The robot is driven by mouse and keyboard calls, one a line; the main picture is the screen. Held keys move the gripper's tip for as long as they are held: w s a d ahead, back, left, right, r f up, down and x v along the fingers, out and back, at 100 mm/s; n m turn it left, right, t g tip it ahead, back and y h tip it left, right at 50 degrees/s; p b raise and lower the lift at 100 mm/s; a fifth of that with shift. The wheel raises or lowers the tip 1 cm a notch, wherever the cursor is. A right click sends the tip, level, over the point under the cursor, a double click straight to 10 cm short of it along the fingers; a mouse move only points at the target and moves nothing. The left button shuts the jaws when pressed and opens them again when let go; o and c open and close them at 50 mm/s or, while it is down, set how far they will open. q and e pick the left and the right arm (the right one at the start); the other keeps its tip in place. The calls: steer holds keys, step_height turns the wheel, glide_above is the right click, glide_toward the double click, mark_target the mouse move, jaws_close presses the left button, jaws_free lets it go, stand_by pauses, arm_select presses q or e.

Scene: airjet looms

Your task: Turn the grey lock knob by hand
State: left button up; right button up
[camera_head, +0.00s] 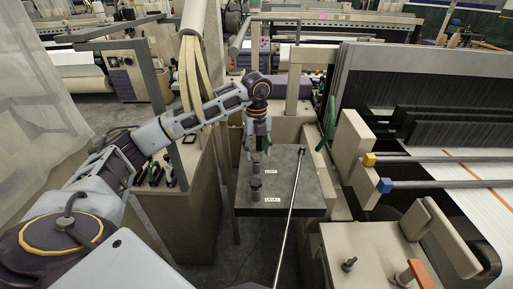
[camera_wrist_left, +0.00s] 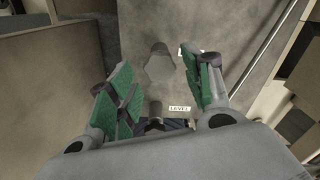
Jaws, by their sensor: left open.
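The grey lock knob (camera_head: 256,164) stands on a dark plate (camera_head: 305,197), beside the farther of two small white labels. In the left wrist view the knob (camera_wrist_left: 160,65) shows as a grey head between the fingertips, with a gap on both sides. My left gripper (camera_head: 257,147) points down just above it, open and empty, with green finger pads (camera_wrist_left: 157,75). A second knob (camera_head: 256,189) stands nearer, beside the label reading LEVEL (camera_head: 272,199); my gripper partly hides it in the wrist view. My right gripper is not seen.
A thin metal rod (camera_head: 291,215) slants across the plate's right part. The loom (camera_head: 430,130) with blue and yellow-ended bars fills the right. A beige cabinet (camera_head: 190,210) stands left of the plate, under my left arm. Pale hanging straps (camera_head: 190,75) are close to that arm.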

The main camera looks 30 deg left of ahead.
arm_select(q)
steer(key=shift+f, duration=0.25)
stand_by(0.3)
steer(key=shift+f+b, duration=0.65)
steer(key=shift+f, duration=0.15)
steer(key=c, duration=0.7)
steer(key=shift+c, duration=0.2)
